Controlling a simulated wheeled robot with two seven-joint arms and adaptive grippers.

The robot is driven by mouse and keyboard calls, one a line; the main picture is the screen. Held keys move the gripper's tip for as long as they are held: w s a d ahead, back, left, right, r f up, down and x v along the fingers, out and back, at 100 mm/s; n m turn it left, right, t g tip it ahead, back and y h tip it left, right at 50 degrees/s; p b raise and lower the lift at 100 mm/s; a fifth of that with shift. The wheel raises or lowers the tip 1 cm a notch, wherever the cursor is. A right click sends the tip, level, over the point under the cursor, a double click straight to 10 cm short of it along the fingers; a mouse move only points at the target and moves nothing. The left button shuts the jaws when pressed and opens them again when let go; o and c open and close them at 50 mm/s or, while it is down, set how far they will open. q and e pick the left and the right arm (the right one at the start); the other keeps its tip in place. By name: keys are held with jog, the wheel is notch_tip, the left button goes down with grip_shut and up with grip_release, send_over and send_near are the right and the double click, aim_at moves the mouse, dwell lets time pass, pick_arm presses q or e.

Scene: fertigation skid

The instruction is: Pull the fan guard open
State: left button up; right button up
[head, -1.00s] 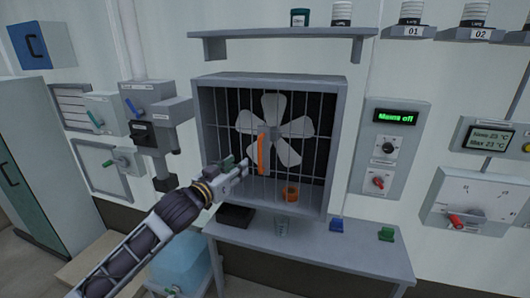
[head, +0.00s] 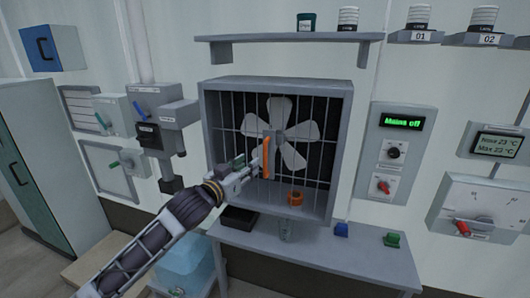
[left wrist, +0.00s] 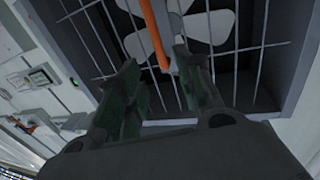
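The fan guard (head: 310,135) is a grille of thin grey bars across the front of a grey box, with a white fan (head: 279,131) behind it. It looks closed. An upright orange handle (head: 266,158) is on the guard's bars. My left gripper (head: 256,167) is just left of the handle's lower part. In the left wrist view, its dark green fingers (left wrist: 157,66) are spread apart, with the orange handle (left wrist: 155,34) lying between and beyond the tips. I cannot tell whether a finger touches it. My right gripper is not in view.
An orange cup-like item (head: 296,198) is at the box's lower right. Below, a grey shelf (head: 330,262) holds a dark tray (head: 240,217), a clear glass and blue and green items. A control panel (head: 392,150) reading "Mains off" is to the right. Wall boxes stand left.

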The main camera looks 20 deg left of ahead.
aim_at(264, 153)
pick_arm(q)
jog(key=shift+p+x, duration=1.3)
jog(key=shift+x, duration=4.6)
grip_shut()
